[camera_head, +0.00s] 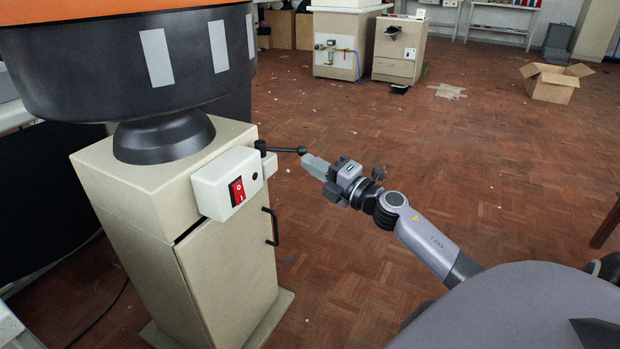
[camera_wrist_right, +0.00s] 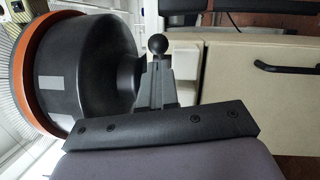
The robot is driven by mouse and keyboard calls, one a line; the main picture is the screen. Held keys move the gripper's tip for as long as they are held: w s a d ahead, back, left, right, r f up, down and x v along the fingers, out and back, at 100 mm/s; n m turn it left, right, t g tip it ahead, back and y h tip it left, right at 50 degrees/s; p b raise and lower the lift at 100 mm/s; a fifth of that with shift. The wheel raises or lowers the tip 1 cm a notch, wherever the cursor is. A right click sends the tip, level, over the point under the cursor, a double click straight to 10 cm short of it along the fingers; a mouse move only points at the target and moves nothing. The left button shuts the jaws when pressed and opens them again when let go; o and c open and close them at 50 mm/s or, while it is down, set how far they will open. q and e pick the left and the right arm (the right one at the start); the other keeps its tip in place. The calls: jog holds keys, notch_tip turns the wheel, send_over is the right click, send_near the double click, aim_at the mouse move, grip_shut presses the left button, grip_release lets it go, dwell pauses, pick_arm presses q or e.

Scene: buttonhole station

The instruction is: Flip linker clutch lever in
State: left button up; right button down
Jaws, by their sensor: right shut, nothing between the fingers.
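The clutch lever (camera_head: 283,150) is a thin black rod with a round ball knob. It sticks out to the right from a small black pivot on the side of the beige linker pedestal, roughly level. My right gripper (camera_head: 308,160) is shut and empty, its fingertips right at the ball knob in the head view. In the right wrist view the knob (camera_wrist_right: 158,45) shows just beyond the tips of the shut fingers (camera_wrist_right: 158,70). I cannot tell whether they touch. My left gripper is not in view.
The beige pedestal (camera_head: 140,200) carries a large black drum (camera_head: 120,70) with an orange top. A white switch box (camera_head: 215,185) with a red switch and a black door handle (camera_head: 271,227) are on the pedestal. An open cardboard box (camera_head: 553,88) stands far right. The parquet floor between is mostly clear.

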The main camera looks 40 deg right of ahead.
jog(key=shift+w+d, duration=0.5)
jog(key=shift+d, duration=0.35)
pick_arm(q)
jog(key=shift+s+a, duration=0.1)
